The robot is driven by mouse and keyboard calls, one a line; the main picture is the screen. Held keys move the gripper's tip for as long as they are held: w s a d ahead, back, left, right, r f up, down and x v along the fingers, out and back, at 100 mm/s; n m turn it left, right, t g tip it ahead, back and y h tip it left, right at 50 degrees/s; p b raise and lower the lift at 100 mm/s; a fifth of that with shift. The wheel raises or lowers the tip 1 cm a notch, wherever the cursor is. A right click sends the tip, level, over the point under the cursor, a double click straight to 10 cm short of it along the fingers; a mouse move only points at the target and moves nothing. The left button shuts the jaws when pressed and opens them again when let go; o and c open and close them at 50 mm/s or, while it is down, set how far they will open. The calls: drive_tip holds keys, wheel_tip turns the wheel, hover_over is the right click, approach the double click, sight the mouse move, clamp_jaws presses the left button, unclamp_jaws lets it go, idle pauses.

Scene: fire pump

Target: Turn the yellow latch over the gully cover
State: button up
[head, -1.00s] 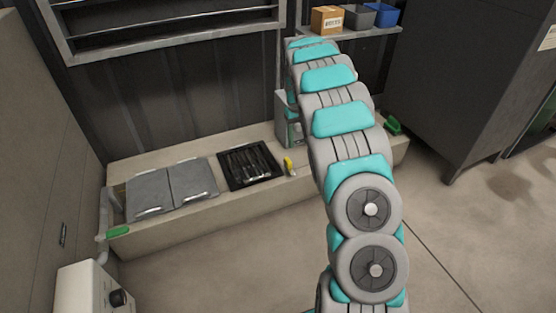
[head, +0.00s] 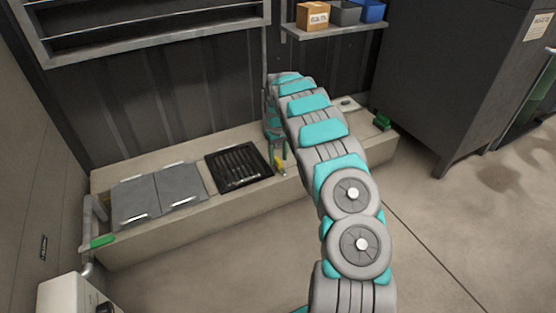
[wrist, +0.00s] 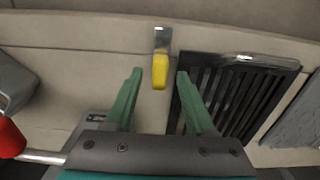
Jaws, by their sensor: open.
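The yellow latch (head: 280,167) sits on the concrete ledge at the right edge of the black slatted gully cover (head: 238,166). In the wrist view the yellow latch (wrist: 160,71) has a metal plate at one end and lies beyond and between my fingertips, apart from them. The gully cover (wrist: 236,100) shows to the right there, partly behind a finger. My gripper (head: 278,150) is close above the latch in the head view. In the wrist view its green fingers (wrist: 158,74) are spread and empty.
Two grey cover plates (head: 158,192) lie left of the gully cover on the ledge (head: 200,220). A green-handled pipe (head: 100,242) stands at the left end. A red knob (wrist: 10,138) shows at left in the wrist view. The floor in front is clear.

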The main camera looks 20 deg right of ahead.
drive_tip(key=shift+f, duration=0.6)
clamp_jaws()
